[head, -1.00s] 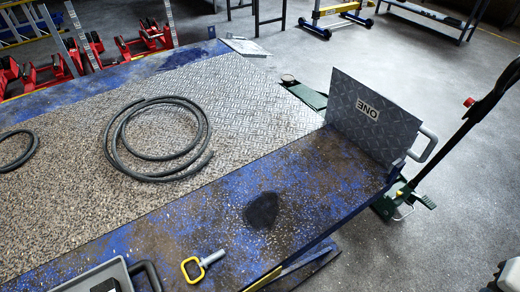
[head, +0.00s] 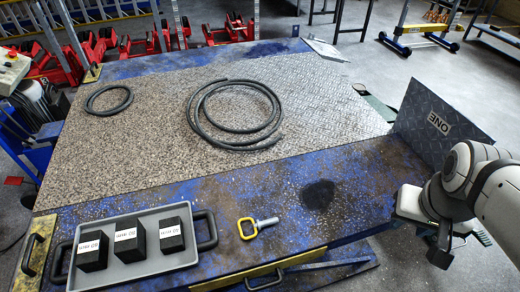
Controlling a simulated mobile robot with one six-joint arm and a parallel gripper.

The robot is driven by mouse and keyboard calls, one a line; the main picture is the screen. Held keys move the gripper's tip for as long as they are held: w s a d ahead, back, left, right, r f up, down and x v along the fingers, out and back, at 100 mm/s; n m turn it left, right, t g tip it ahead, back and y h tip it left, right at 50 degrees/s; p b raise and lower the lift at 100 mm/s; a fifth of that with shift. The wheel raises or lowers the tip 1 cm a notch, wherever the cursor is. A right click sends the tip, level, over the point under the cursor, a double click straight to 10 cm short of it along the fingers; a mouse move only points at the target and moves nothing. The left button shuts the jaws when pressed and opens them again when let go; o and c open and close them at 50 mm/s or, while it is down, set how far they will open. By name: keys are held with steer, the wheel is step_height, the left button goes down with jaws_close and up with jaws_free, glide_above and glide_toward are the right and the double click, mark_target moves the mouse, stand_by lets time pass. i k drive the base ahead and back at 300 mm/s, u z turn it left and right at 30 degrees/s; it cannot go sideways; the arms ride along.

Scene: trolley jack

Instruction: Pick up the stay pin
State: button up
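The stay pin (head: 266,222) lies on the blue front strip of the platform in the head view, right of the grey tray. It has a yellow loop handle at its left end and a short silver shank pointing right. Nothing touches it. My arm comes in from the right edge, and its dark end, which looks like my gripper (head: 440,258), hangs low beyond the platform's right side, well apart from the pin. The fingers are not clear, so its opening cannot be told.
The grey tray (head: 128,275) holds black labelled blocks. Coiled hoses (head: 236,140) lie on the textured platform deck (head: 330,100). An upright plate marked ONE (head: 425,105) stands at the right, partly behind my arm. The blue surface between the pin and my arm is clear.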

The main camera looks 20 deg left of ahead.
mark_target(258, 225)
steer(key=u, duration=0.95)
steer(key=k, duration=1.05)
steer(key=u, duration=0.25)
steer(key=i, duration=1)
steer(key=z, duration=0.85)
steer(key=k, duration=0.3)
steer(key=z, duration=0.15)
